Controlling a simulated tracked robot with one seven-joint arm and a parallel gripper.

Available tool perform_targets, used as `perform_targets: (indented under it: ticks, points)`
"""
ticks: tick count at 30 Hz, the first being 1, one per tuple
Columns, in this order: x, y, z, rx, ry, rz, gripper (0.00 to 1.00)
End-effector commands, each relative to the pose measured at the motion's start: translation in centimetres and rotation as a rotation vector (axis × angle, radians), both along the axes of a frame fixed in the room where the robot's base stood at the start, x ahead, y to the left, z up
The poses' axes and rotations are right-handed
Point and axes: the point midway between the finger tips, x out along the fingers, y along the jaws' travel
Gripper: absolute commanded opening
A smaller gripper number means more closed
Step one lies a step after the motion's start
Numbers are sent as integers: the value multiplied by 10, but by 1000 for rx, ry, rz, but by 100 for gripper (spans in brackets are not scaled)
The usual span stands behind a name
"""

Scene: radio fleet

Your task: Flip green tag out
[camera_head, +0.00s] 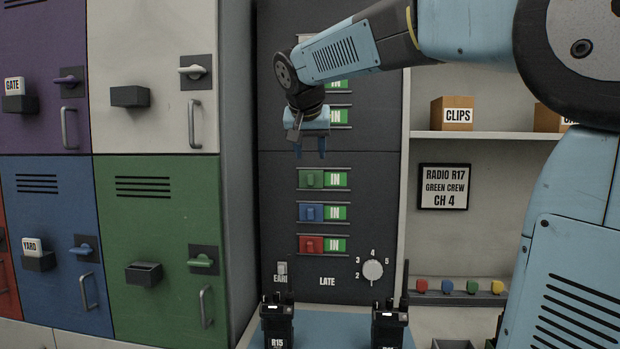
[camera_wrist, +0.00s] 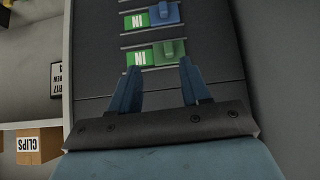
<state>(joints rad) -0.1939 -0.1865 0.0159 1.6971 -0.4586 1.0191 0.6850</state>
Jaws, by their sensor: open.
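The green tag (camera_head: 312,180) sits at the left of its slot on the dark panel, beside a green plate (camera_head: 336,180) reading IN. In the wrist view the green tag (camera_wrist: 178,47) and its IN plate (camera_wrist: 140,57) appear just beyond my fingertips. My gripper (camera_head: 310,154) is open and empty, pointing down a little above the green tag's row in the head view. It also shows in the wrist view (camera_wrist: 160,65), with the fingers apart. I cannot tell how far the fingertips are from the panel.
Below are a blue tag (camera_head: 312,213) and a red tag (camera_head: 312,245), both beside IN plates. My arm partly hides the rows above. A switch (camera_head: 282,268) and a dial (camera_head: 373,270) sit lower. Radios (camera_head: 278,325) stand at the front; lockers (camera_head: 160,220) are left, shelves (camera_head: 480,134) right.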

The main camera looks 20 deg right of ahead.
Motion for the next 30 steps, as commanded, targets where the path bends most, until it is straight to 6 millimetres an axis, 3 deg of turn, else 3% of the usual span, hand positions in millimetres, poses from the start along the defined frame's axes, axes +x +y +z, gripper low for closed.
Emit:
perform_targets:
  ticks: [5,10,30]
  points:
    - [22,7,14,2,-32,-27,47]
    - [31,5,9,1,-35,-35,47]
    - [101,-24,-68,2,-33,-33,47]
